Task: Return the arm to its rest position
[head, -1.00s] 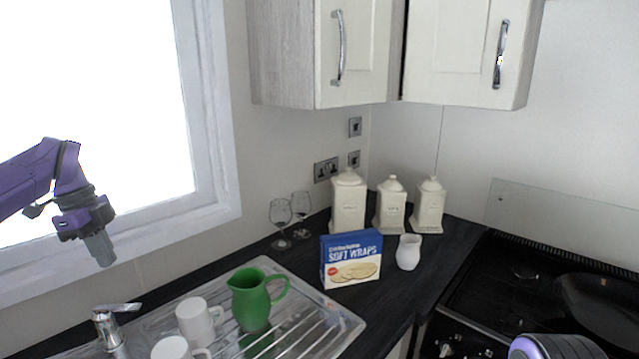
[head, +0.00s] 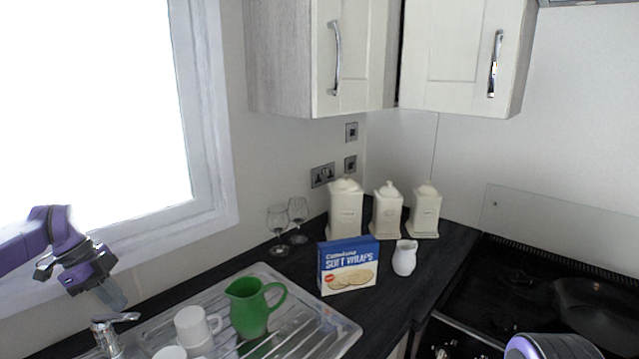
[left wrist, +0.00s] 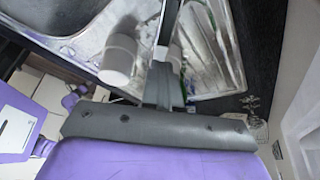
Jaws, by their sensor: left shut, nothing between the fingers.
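My left gripper (head: 112,296) hangs at the left of the head view, in front of the window and just above the chrome tap (head: 108,330). Its fingers are together and hold nothing. In the left wrist view the closed fingers (left wrist: 167,45) point away over the sink and drainer. A purple and grey part of my right arm (head: 550,347) shows at the bottom right of the head view. The right gripper itself is out of view.
White mugs (head: 194,325) and a green jug (head: 250,306) stand on the steel drainer (head: 345,331). Behind are wine glasses (head: 278,222), a soft wraps box (head: 348,266), a white small jug (head: 404,258) and cream canisters (head: 345,210). A pan (head: 590,305) sits on the hob.

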